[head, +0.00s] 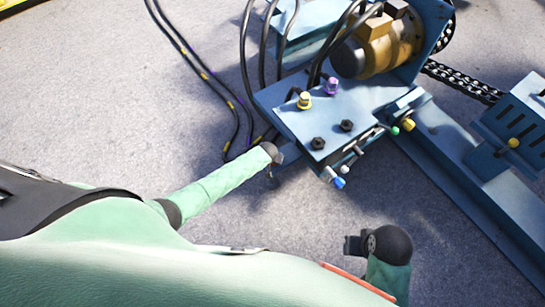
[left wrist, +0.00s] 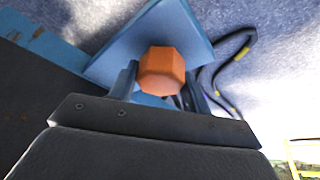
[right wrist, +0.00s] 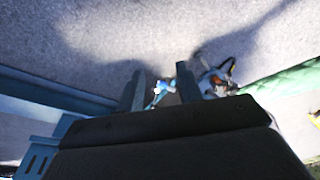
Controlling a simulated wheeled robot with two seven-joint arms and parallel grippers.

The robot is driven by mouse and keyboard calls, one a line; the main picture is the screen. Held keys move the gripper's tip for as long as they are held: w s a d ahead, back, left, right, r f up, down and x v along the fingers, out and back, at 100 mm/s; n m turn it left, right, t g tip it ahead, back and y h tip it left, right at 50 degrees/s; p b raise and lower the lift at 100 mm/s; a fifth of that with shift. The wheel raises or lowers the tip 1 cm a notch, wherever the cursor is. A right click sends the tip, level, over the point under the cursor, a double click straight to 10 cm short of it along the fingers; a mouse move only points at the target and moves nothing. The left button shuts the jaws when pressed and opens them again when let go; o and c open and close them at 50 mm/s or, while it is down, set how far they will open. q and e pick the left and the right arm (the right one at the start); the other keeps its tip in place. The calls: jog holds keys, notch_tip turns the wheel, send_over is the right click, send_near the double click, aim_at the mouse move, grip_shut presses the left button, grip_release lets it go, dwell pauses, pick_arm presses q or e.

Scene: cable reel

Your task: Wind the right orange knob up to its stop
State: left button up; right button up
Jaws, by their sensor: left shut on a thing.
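The orange knob (left wrist: 162,70) is faceted and sits on a blue plate (left wrist: 113,62) in the left wrist view. My left gripper (left wrist: 160,88) has one finger on each side of it and is shut on it. In the head view my left arm reaches the near left side of the blue machine block (head: 325,115); the orange knob cannot be made out there. My right gripper (right wrist: 160,88) is open with nothing held between its fingers. It is below the block in the head view (head: 352,245), apart from the machine.
A yellow knob (head: 304,100) and a purple knob (head: 331,86) stand on the block's top. Several small coloured levers line its right side. Black cables (head: 205,75) lie to the left. A blue rail (head: 465,180) runs at right. Grey floor is clear in front.

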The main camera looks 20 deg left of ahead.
pick_arm(q)
jog(key=n+y+p, duration=0.1)
jog(key=n, duration=0.2)
jog(key=shift+d+r, duration=0.1)
jog(key=shift+d, duration=0.05)
jog(key=shift+n+y, duration=0.4)
jog(key=shift+n, duration=0.6)
pick_arm(e)
notch_tip(320, 180, down, 6)
jog(key=w, duration=0.2)
pick_arm(q)
jog(key=shift+n+g+y, duration=0.3)
jog(key=shift+n+g, duration=0.1)
jog(key=shift+n, duration=0.5)
jog(key=shift+n+y+b, duration=0.3)
jog(key=shift+n+b, duration=0.1)
jog(key=shift+n, duration=0.6)
jog(key=shift+w+n+g+y, duration=0.1)
jog(key=shift+n+g+y, duration=0.2)
jog(key=shift+n, duration=0.3)
jog(key=shift+a+n, duration=0.2)
jog(key=shift+n, duration=0.1)
pick_arm(e)
notch_tip(320, 180, up, 6)
jog(key=s, duration=0.2)
jog(key=shift+s, duration=0.2)
jog(key=shift+w+f, duration=0.1)
jog(key=shift+w, duration=0.05)
